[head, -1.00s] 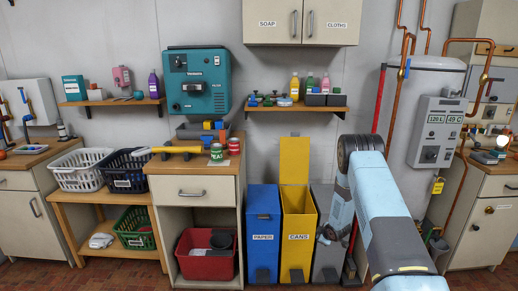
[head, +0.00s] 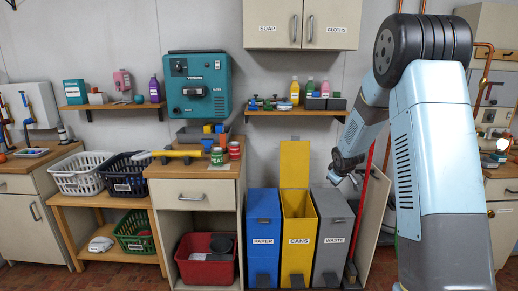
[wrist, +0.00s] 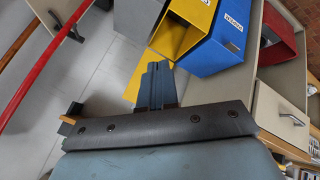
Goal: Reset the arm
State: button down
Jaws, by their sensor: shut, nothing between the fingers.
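My arm rises at the right of the head view, its dark elbow joint high and its forearm folded down to the left. The blue PAPER bin (head: 263,230) is shut. The wrist view also shows the yellow bin (wrist: 180,36) and blue bin (wrist: 212,50) beyond the fingers.
A counter cabinet (head: 193,195) holds a green can (head: 217,157) and a red can (head: 234,150). A red crate (head: 206,269) sits in its lower opening. A shelf (head: 290,113) with bottles is left of my arm. A red pole (head: 366,190) stands right of the bins.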

jog(key=s+a+r+m+g, duration=0.1)
jog(key=s+a+r+m, duration=0.1)
jog(key=s+r, duration=0.85)
jog(key=s+a+r+m, duration=0.1)
jog(key=s+r+m, duration=0.1)
jog(key=s+r, duration=0.85)
jog(key=s+a+m, duration=0.1)
jog(key=s+a, duration=0.1)
jog(key=s, duration=1.1)
jog(key=s+a+m+g+y, duration=0.1)
jog(key=s+a+m, duration=0.1)
jog(key=s, duration=1.1)
jog(key=shift+r+m, duration=0.3)
